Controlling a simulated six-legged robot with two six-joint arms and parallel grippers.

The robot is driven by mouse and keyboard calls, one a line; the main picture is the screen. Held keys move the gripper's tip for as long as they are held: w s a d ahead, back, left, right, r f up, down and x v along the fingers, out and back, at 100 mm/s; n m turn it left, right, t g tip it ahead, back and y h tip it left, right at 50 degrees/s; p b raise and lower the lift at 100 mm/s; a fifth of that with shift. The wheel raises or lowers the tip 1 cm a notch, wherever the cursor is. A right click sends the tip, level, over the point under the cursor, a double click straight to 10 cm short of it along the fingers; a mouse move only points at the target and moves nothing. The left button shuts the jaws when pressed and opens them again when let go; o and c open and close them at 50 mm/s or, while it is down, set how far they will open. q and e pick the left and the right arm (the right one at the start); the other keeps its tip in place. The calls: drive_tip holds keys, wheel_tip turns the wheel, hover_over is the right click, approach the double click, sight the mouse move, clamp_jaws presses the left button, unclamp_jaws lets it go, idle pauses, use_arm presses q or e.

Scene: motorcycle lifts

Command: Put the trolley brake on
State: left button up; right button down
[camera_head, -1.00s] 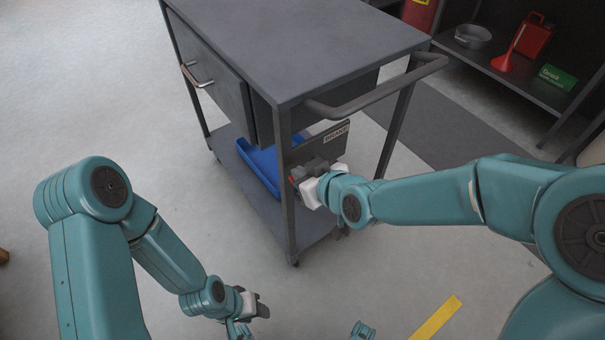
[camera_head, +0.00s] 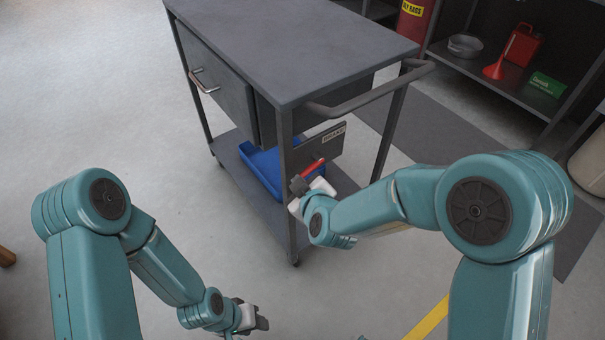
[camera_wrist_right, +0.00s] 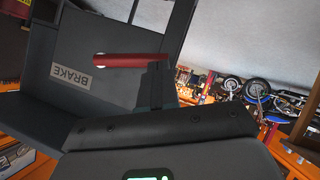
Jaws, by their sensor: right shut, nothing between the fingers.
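The grey trolley (camera_head: 300,50) stands in front of me. A dark plate with a white BRAKE label (camera_head: 333,135) is on its handle side, below the top. A red brake lever (camera_head: 313,166) sticks out at this plate. It also shows in the right wrist view as a red bar (camera_wrist_right: 130,60) beside the label (camera_wrist_right: 70,77). My right gripper (camera_head: 299,185) is shut and empty, close to the lever; the wrist view cannot settle whether they touch. My left gripper (camera_head: 262,318) hangs low at the front, away from the trolley; its finger gap is unclear.
The trolley's push handle (camera_head: 370,92) juts out above my right forearm. A blue tray (camera_head: 262,168) lies on the lower shelf. A rack (camera_head: 515,85) with a red can and a funnel stands at the back right.

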use_arm(q)
wheel_tip(320, 180, down, 11)
drive_tip(key=w+a+b, duration=0.1)
drive_tip(key=b, duration=1)
drive_tip(key=shift+w+n, duration=0.3)
use_arm(e)
drive_tip(key=w+d+f+n+t+h, duration=0.3)
drive_tip(key=f+n+t, duration=0.3)
drive_tip(key=f+n, duration=0.1)
drive_tip(key=shift+w+d+n, duration=0.15)
drive_tip(key=shift+d+n, duration=0.1)
drive_tip(key=shift+n, duration=0.05)
use_arm(q)
drive_tip(key=shift+a, duration=0.1)
use_arm(e)
drive_tip(key=shift+d, duration=0.1)
drive_tip(key=shift+f, duration=0.15)
